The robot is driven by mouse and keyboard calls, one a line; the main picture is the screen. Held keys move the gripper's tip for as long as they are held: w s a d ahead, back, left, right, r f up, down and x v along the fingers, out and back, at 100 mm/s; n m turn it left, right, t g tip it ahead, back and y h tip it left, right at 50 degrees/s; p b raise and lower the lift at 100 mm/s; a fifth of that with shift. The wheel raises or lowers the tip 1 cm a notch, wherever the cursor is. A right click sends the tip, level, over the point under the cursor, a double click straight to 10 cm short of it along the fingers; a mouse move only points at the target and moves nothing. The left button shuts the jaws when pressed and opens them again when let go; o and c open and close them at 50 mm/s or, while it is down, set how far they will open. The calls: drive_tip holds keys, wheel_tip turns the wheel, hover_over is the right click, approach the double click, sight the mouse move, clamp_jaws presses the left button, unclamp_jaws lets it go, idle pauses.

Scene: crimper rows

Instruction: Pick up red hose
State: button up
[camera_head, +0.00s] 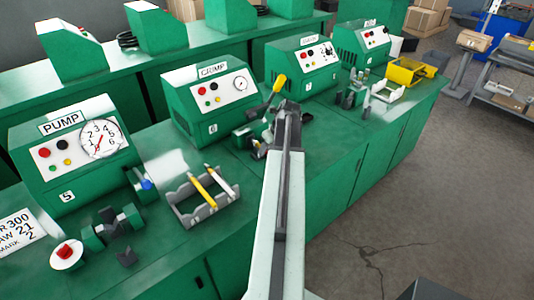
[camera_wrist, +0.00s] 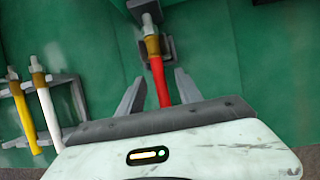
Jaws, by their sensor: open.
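In the wrist view the red hose (camera_wrist: 160,84) runs down from a brass fitting (camera_wrist: 151,45) held at a dark grey holder (camera_wrist: 168,50). Its lower end is hidden behind my gripper's body. My gripper (camera_wrist: 158,76) is open, with one finger on each side of the red hose. A gap shows between the hose and each finger, so it is not clasped. In the head view my arm covers that part of the bench, and I cannot make out the red hose there.
A grey rack (camera_head: 178,211) with a yellow hose (camera_head: 201,190) and a white hose (camera_wrist: 45,105) stands left of my arm. Green machines marked PUMP (camera_head: 65,160) and CRIMP (camera_head: 205,105) line the bench. A yellow tray (camera_head: 405,72) sits at its far end. Open floor (camera_head: 450,180) lies right.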

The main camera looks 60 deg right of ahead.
drive_tip(key=shift+f, duration=0.2)
clamp_jaws()
drive_tip(key=shift+r, duration=0.15)
